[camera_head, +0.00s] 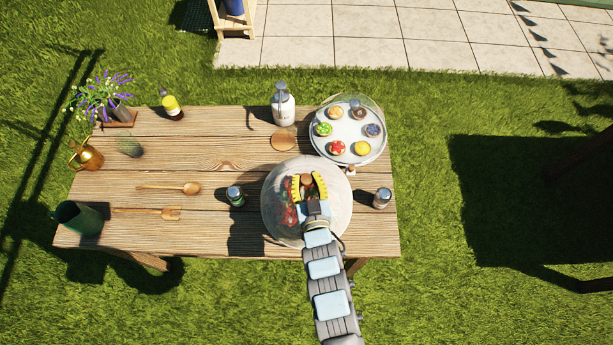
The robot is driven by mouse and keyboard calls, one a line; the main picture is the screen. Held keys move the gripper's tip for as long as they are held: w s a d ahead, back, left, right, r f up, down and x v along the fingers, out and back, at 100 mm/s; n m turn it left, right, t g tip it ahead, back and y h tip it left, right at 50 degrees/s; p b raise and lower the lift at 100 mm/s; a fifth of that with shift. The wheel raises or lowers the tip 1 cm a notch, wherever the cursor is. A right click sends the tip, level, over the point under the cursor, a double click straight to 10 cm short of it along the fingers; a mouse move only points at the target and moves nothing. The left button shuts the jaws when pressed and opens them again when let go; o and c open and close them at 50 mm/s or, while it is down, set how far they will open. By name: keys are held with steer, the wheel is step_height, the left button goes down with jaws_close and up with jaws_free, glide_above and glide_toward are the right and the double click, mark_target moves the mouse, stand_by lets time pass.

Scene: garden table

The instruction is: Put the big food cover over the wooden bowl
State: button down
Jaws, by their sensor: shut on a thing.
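The big food cover (275,190) is a clear, round dome at the front right of the table. My gripper (307,181) reaches in from the front right, with its yellow-edged fingers shut on the cover's brown knob. Reddish and green food (289,214) shows through the dome, left of my gripper. The wooden bowl cannot be made out clearly; my gripper and the cover hide much of that spot. From this high view I cannot tell whether the cover rests on something or hangs above it.
A round tray (318,143) of several cupcakes, with a clear cover, stands behind. A white bottle (283,106) and wooden disc (284,140) are at its left. Jars (235,195) (382,197) flank the big cover.

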steer(key=shift+f+b, duration=1.6)
steer(key=shift+f, duration=1.4)
